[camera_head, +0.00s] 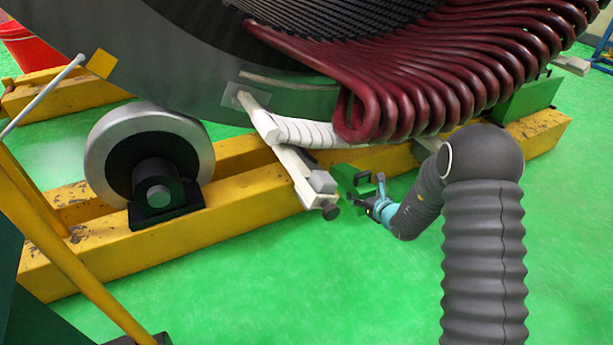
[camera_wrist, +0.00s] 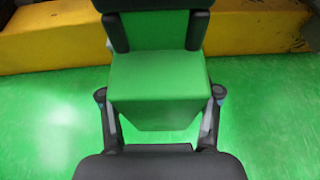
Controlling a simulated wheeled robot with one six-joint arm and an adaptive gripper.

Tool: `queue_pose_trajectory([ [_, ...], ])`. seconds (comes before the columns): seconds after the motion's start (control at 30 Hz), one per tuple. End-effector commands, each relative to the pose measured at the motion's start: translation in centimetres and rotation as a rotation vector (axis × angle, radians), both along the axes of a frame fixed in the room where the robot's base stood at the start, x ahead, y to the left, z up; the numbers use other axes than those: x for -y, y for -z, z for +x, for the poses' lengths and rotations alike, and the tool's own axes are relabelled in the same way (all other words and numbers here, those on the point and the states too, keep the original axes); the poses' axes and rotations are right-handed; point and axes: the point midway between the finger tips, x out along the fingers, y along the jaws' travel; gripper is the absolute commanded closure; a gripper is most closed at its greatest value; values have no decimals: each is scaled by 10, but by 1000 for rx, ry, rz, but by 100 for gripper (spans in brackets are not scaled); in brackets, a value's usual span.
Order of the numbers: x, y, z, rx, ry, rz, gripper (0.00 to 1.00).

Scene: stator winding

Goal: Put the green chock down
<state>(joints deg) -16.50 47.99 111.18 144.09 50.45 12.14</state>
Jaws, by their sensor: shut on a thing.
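The green chock (camera_wrist: 160,78) is between the fingers of my gripper (camera_wrist: 158,32) in the wrist view, with a finger pad on each side of its upper part. In the head view the chock (camera_head: 353,181) is held at the end of my arm, with my gripper (camera_head: 374,194) to its right. It looks raised in front of the yellow beam, but its exact height above the green floor is hard to tell. My fingers hide part of the chock in both views.
A yellow beam (camera_head: 230,222) runs behind the chock, under the large stator (camera_head: 200,60) with dark red coils (camera_head: 430,85). A white bracket (camera_head: 301,179) stands just left of the chock. A metal roller (camera_head: 150,150) is further left. Open green floor (camera_head: 330,290) lies in front.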

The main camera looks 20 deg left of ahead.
Motion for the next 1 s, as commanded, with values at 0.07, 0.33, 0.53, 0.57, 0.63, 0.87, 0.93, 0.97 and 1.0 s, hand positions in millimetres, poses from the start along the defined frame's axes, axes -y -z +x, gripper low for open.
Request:
queue_pose_trajectory([
  [0.07, -31, 6, 1, 3, -25, 8, 86],
  [0.33, -74, 9, 2, 3, -53, 17, 86],
  [0.53, -101, 8, 24, 4, -56, 17, 86],
  [0.57, -106, 9, 28, 4, -56, 17, 86],
  [0.63, -117, 8, 39, 4, -55, 17, 86],
  [0.87, -153, 8, 70, 5, -55, 18, 86],
  [0.93, -163, 8, 78, 4, -56, 17, 86],
  [0.97, -167, 8, 82, 4, -56, 17, 86],
  [1.0, -173, 8, 86, 4, -56, 17, 86],
])
